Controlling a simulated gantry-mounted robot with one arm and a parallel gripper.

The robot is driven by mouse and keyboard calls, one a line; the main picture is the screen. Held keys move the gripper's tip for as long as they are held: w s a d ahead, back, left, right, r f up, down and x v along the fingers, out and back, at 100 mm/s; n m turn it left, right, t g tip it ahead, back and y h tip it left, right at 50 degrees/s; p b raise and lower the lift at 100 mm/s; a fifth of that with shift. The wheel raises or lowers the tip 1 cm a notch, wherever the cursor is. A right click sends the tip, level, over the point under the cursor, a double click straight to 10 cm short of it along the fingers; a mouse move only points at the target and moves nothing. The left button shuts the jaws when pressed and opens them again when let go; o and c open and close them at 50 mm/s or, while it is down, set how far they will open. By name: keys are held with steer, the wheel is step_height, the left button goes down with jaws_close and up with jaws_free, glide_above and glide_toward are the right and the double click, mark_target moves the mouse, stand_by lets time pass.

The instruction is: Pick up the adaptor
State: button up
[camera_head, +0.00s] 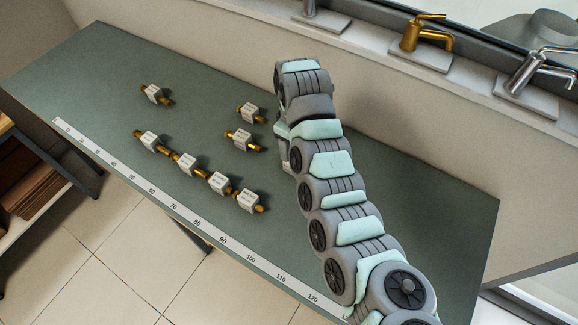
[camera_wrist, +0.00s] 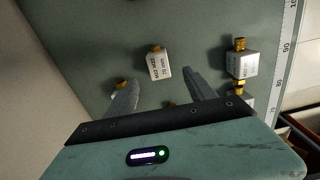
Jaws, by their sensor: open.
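Several brass adaptors, each with a white printed block around its middle, lie on the green bench. Another adaptor (camera_wrist: 239,65) lies to the right, near the ruler. A brass piece (camera_wrist: 120,85) shows partly behind the left finger. In the head view the closest adaptors to my arm are one upper adaptor (camera_head: 249,113) and one lower adaptor (camera_head: 241,139). My gripper is mostly hidden there by my arm.
A row of joined adaptors (camera_head: 218,182) lies near the white ruler (camera_head: 225,243) along the bench's front edge. A single adaptor (camera_head: 153,94) lies far left. Taps, one of them brass (camera_head: 417,40), stand on the ledge behind. The left end of the bench (camera_head: 95,60) is clear.

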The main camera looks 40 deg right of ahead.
step_height(320, 180, down, 10)
steer(key=shift+w+d+r, duration=0.1)
stand_by(0.4)
steer(key=shift+c, duration=0.5)
jaws_close()
